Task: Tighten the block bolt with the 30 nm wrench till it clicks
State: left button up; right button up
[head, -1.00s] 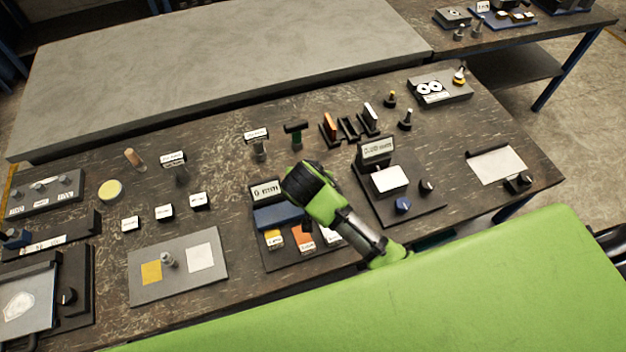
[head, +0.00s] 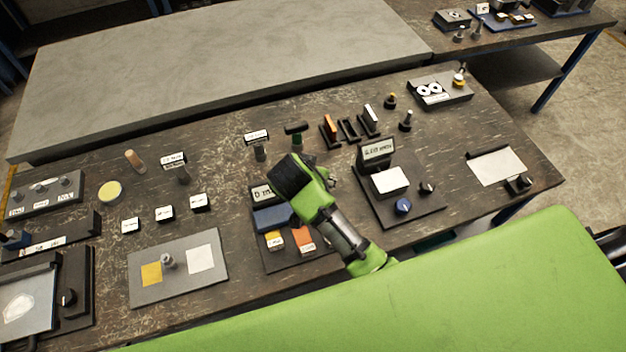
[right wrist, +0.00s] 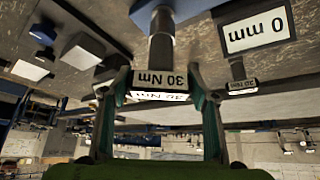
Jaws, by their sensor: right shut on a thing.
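My right gripper (right wrist: 160,92) is shut on the 30 Nm wrench (right wrist: 162,52), whose dark shaft and white "30 Nm" label show between the fingers in the right wrist view. In the head view my green and black right gripper (head: 300,182) hangs over the front middle of the bench, and its body hides the wrench. A "0 mm" display (head: 262,193) stands just left of it, and also shows in the right wrist view (right wrist: 256,30). I cannot tell which bolt is the block bolt; a grey block with several bolts (head: 45,192) lies at the far left. My left gripper is not in view.
A blue block (head: 272,217) with yellow and orange tags below it sits under my right arm. A dark panel with a blue knob (head: 403,206) stands close on the right. A grey plate (head: 205,280) lies to the left. Upright tools with labels stand behind.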

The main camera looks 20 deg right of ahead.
jog(key=shift+r, duration=1.95)
